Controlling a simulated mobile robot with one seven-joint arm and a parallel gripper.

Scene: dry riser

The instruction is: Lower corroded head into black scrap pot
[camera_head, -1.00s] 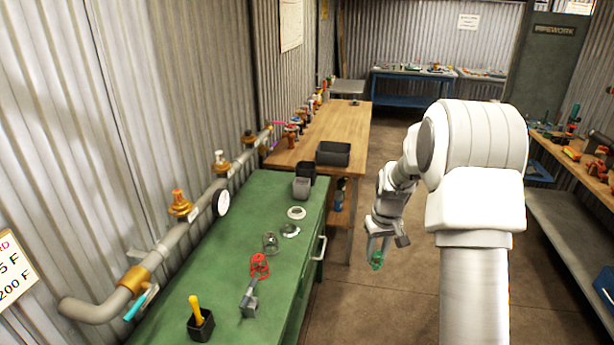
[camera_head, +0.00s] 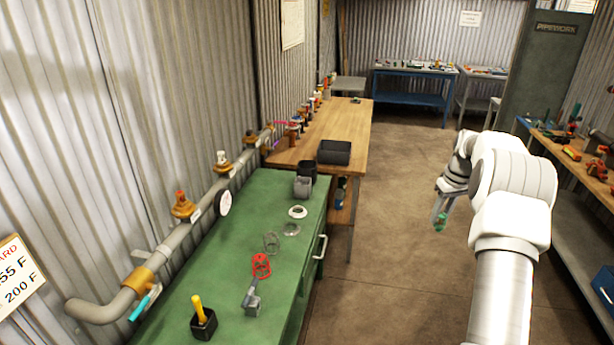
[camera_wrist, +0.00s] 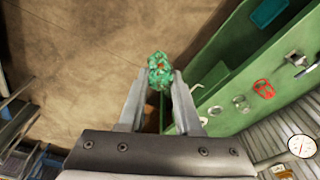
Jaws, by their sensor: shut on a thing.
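My gripper (camera_head: 440,216) is shut on the corroded head (camera_head: 440,224), a small rough green lump with a reddish spot. In the wrist view the head (camera_wrist: 160,70) sits between the fingertips of my gripper (camera_wrist: 159,82). It hangs over the floor, to the right of the green bench and apart from it. A black pot (camera_head: 308,168) stands at the far end of the green bench (camera_head: 236,240), partly hidden behind a grey container (camera_head: 302,188). The inside of the pot is not clear.
A red cage (camera_head: 261,265), wire cages, pale rings and a grey tool lie on the green bench. A black cup (camera_head: 204,324) with a yellow handle stands nearer. A black bin (camera_head: 334,152) sits on the wooden bench (camera_head: 352,120). Pipework runs along the left wall. The floor aisle is clear.

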